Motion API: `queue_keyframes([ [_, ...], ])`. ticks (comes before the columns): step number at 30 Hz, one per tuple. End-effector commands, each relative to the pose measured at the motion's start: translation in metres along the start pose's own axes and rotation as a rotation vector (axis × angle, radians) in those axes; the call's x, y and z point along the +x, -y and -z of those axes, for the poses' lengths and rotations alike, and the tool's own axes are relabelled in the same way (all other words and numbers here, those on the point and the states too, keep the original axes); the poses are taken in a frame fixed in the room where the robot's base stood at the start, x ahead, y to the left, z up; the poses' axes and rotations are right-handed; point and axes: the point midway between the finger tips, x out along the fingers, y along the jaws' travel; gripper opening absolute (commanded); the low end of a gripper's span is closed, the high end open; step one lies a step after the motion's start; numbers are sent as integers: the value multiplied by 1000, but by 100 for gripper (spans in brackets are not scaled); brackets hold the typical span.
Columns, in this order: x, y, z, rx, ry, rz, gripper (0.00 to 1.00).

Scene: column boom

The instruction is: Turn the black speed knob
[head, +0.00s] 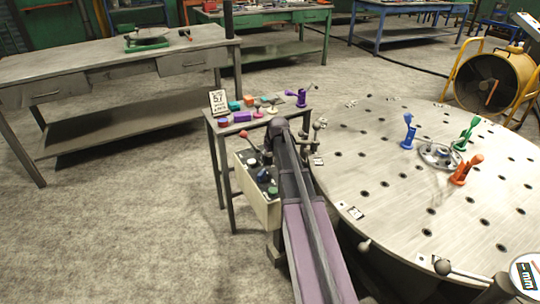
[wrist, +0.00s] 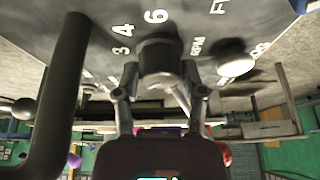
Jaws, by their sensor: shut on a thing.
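The black speed knob (wrist: 158,55) shows in the wrist view, on a dark panel (wrist: 90,30) with white numbers and the letters RPM. My gripper (wrist: 160,80) has one finger on either side of the knob and is shut on it. The fingers hide part of the knob's sides, and its pointer mark cannot be made out. In the head view the control box (head: 262,208) stands left of my arm, with small knobs on top. My arm hides my gripper there.
A white button (wrist: 236,64) sits close right of the knob, and a thick black bar (wrist: 62,95) is at left. A red-ball lever (head: 253,135) rises by the box. A small bench (head: 215,127) with coloured parts and a large round plate (head: 390,190) flank my arm.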

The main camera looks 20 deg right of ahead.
Motion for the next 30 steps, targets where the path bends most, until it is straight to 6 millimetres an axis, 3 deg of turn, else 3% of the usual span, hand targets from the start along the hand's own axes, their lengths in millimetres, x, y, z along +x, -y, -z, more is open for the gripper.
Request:
queue_keyframes([
  [14, 0, 1, 0, 89, -1, -46, 6],
  [30, 1, 2, 1, 472, -2, -203, 6],
])
